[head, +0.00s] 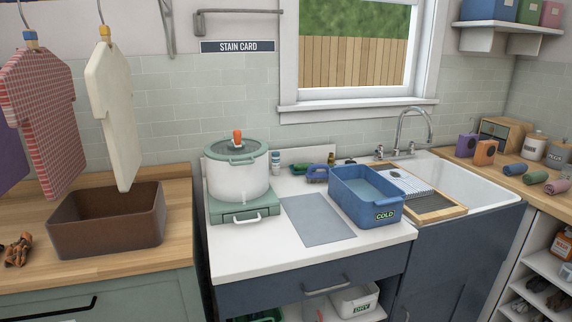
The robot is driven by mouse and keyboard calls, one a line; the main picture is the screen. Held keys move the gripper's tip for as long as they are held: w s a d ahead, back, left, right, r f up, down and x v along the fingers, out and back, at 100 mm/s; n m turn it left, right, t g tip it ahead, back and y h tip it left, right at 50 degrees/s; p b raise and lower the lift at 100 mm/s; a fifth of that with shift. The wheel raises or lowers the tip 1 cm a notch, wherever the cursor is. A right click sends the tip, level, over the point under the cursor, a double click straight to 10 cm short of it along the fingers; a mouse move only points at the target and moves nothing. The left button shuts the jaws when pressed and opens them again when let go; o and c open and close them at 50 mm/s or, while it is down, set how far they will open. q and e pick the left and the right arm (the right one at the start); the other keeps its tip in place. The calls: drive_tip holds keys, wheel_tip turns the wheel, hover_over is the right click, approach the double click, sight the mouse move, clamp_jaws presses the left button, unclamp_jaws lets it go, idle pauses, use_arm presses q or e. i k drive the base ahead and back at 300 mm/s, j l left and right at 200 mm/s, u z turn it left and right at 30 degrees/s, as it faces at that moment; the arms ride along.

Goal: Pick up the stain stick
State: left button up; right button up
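No thing here is clearly marked as the stain stick. A small upright blue-and-white tube (275,162) stands on the white counter just right of the lidded pot and may be it, but it is too small to read. A small dark bottle with a yellowish cap (332,159) stands farther right, behind the blue basin. Neither of my grippers is in view.
A white pot (238,183) with a green lid sits on a green burner (245,212). A grey mat (318,220) lies bare beside it. The blue basin (348,200) labelled COLD holds water. A brush (317,173) lies behind. A brown bin (75,235) stands left.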

sight(275, 155)
drive_tip(key=i+l+z, duration=0.2)
drive_tip(key=i+l, duration=0.7)
drive_tip(key=k+l, duration=0.05)
drive_tip(key=l, duration=0.05)
